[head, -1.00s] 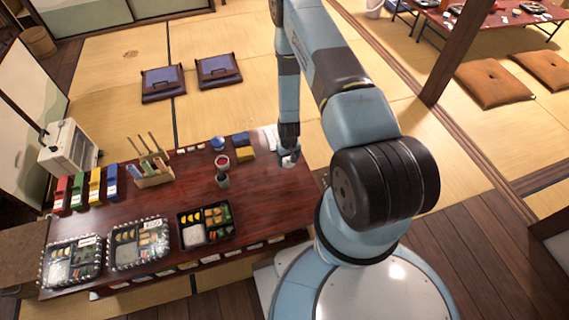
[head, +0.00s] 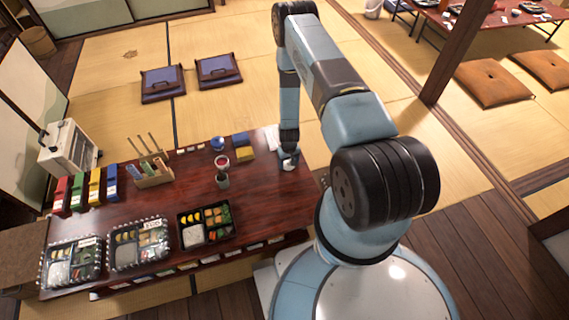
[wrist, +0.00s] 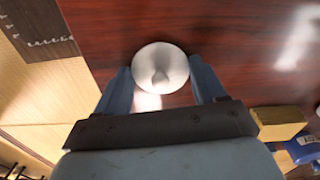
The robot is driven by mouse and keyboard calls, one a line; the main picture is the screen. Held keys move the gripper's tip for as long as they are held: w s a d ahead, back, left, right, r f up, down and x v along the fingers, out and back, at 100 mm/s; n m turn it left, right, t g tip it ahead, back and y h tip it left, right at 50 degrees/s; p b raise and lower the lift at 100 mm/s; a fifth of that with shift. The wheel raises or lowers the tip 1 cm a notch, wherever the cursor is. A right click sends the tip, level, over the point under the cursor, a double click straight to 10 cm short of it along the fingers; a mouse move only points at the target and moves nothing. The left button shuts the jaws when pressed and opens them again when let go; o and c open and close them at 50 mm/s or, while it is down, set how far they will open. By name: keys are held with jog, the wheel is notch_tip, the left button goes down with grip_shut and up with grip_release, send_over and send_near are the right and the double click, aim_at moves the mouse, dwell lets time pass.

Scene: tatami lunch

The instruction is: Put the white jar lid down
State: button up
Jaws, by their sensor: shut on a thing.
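The white jar lid (wrist: 160,62) is round with a small knob in its middle. In the wrist view it sits between the two blue fingers of my gripper (wrist: 160,80), which is shut on it. In the head view my gripper (head: 289,153) is low over the right end of the dark red table (head: 265,190). The lid shows there only as a small pale patch (head: 287,163), partly hidden by my gripper. It is at or just above the table top; I cannot tell if it touches.
A cup with red contents (head: 222,162) stands further left. A lunch box (head: 205,224) is nearer the front. The table top around the lid is mostly bare.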

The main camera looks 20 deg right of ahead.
jog(key=o, duration=1)
